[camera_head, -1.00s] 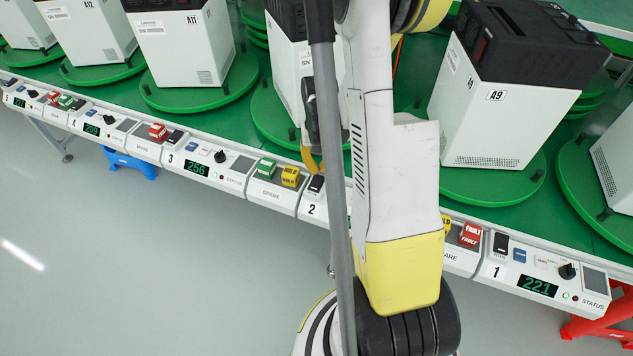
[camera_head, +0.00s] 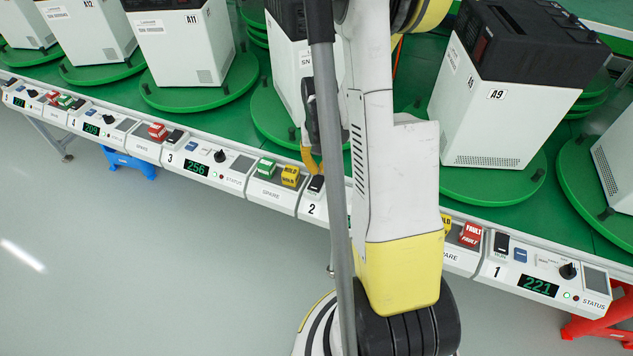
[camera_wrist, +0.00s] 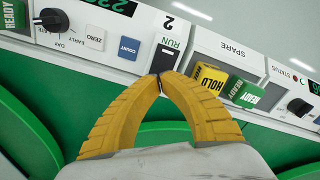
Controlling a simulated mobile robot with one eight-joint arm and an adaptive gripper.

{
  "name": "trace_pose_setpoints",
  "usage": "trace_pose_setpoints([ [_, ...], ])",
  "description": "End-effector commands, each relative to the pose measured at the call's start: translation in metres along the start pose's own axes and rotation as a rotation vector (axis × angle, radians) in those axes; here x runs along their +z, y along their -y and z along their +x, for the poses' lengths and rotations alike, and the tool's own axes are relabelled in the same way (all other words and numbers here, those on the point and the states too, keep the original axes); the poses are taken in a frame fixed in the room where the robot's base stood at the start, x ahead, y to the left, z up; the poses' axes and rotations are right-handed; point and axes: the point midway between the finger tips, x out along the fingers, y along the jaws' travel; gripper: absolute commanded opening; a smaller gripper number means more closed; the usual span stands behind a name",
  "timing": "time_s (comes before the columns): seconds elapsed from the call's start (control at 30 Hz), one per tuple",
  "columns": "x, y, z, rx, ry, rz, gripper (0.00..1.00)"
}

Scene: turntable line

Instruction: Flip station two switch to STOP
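The station two switch (camera_wrist: 164,60) is a dark rocker on the white panel, below the number 2, with the word RUN beside it in the wrist view. In the head view the switch (camera_head: 316,184) shows just above the 2 label. My gripper (camera_wrist: 158,78) has its two yellow fingers brought together at the tips. The tips are at the near end of the switch and cover part of it; I cannot tell whether they touch it. In the head view one yellow finger (camera_head: 308,158) shows beside the switch, and my arm hides the rest of station two.
A blue COUNT button (camera_wrist: 129,48), a white ZERO button (camera_wrist: 95,37) and a black knob (camera_wrist: 52,20) are on one side of the switch. Yellow HOLD (camera_wrist: 209,79) and green READY (camera_wrist: 243,92) blocks stand on the other. Green turntables carry white machines behind the panel.

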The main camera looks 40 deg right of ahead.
Motion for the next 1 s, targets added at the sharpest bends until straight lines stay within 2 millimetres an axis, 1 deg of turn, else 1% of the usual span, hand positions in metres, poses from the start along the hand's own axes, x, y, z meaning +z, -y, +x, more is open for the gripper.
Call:
trace_pose_setpoints([
  [1.0, 0.0, 0.0, 0.016, 0.0, 0.0, 0.0, 0.0],
])
